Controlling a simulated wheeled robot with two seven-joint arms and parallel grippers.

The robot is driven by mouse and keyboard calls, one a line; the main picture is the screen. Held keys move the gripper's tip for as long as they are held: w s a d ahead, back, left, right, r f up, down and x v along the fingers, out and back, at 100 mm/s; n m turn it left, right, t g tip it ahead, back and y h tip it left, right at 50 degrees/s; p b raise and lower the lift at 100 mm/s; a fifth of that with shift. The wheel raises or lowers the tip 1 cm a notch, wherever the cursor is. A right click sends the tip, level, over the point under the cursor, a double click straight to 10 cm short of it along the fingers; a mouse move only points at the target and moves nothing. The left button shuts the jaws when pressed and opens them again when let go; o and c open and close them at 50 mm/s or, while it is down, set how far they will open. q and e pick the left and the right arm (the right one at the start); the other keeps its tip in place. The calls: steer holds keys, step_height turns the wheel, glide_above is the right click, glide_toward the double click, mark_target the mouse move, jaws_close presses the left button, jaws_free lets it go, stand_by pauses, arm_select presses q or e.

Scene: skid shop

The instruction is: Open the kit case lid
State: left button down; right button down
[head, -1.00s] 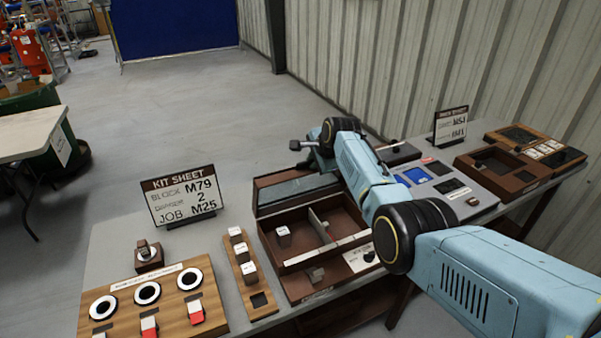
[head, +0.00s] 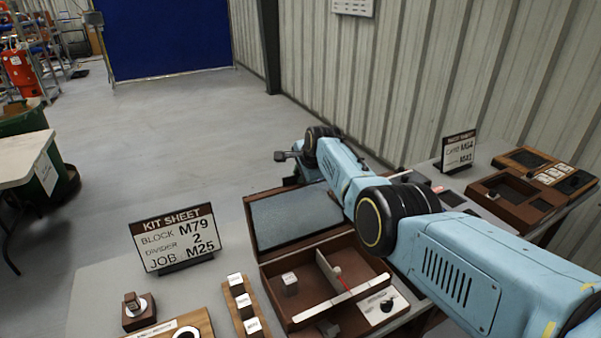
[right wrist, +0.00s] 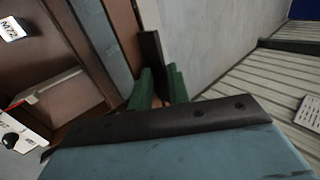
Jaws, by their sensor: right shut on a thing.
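The brown kit case (head: 264,290) stands on the bench with its lid (head: 297,219) raised, the grey lining facing me. A small labelled block (head: 289,285) sits in the left compartment, beside a divider (head: 328,268). My right arm reaches over the case's right side to the lid's far edge, where its gripper is mostly hidden in the head view. In the right wrist view, the green fingers of my right gripper (right wrist: 158,88) are shut around a dark tab (right wrist: 151,58) at the lid edge. My left gripper is not in view.
A kit sheet sign (head: 176,238) stands left of the case. A wooden strip with labelled blocks (head: 242,304) lies close to its left. Another brown tray (head: 509,199) and sign (head: 458,150) are at the right. A ribbed wall stands behind the bench.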

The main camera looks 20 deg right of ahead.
steer(key=shift+w+f, duration=0.15)
steer(key=shift+w, duration=0.05)
stand_by(0.3)
steer(key=c, duration=1.6)
jaws_free()
steer(key=shift+s+f, duration=0.1)
steer(key=shift+o, duration=0.2)
steer(key=shift+s+r+p, duration=0.35)
steer(key=shift+r+p, duration=0.2)
steer(key=shift+p, duration=0.3)
steer(key=shift+p+v, duration=0.85)
steer(key=shift+v, duration=0.05)
steer(key=v, duration=1)
steer(key=shift+r, duration=0.35)
steer(key=shift+s, duration=0.1)
